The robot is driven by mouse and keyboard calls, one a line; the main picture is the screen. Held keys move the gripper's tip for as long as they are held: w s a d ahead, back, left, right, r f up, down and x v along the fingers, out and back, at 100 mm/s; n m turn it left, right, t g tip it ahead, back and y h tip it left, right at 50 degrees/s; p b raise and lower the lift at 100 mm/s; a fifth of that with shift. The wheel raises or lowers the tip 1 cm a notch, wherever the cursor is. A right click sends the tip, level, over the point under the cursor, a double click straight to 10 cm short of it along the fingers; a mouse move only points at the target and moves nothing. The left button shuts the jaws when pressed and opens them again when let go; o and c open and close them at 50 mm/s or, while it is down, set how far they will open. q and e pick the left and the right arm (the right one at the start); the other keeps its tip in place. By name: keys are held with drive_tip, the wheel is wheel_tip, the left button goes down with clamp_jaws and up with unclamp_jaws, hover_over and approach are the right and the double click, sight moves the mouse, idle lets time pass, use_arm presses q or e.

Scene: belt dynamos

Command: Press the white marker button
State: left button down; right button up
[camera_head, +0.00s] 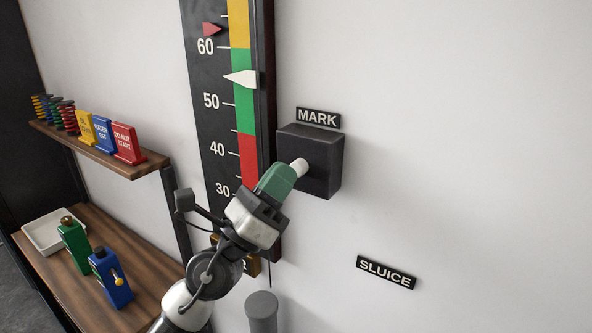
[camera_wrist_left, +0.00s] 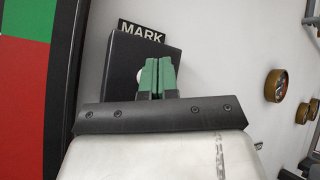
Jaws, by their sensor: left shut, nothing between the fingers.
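The white marker button (camera_head: 299,167) sticks out from the front of a black box (camera_head: 325,160) on the wall, under a MARK sign (camera_head: 318,118). My left gripper (camera_head: 278,180) is shut and empty, with its green fingertips just left of and below the button in the head view. I cannot tell whether they touch. In the left wrist view, the green fingers (camera_wrist_left: 157,76) are together in front of the black box (camera_wrist_left: 118,85). Only a sliver of the white button (camera_wrist_left: 140,76) shows at their left. My right gripper is not in view.
A tall gauge board (camera_head: 213,100) with a coloured strip and a white pointer (camera_head: 241,78) stands left of the box. A SLUICE sign (camera_head: 386,272) is lower right. A shelf (camera_head: 140,165) and a lower wooden surface (camera_head: 150,275) are at left. The wall right of the box is clear.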

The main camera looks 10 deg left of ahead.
use_arm(q)
drive_tip(key=shift+w+d, duration=0.1)
drive_tip(key=shift+w, duration=0.35)
idle(0.7)
drive_tip(key=shift+s, duration=0.1)
drive_tip(key=shift+s+a, duration=0.25)
drive_tip(key=shift+s, duration=0.5)
drive_tip(key=s, duration=0.1)
drive_tip(key=s+a, duration=0.1)
drive_tip(key=s, duration=0.1)
drive_tip(key=s+p, duration=0.1)
drive_tip(key=shift+s+a, duration=0.35)
drive_tip(key=shift+a+n, duration=0.1)
drive_tip(key=shift+n, duration=0.2)
idle(0.4)
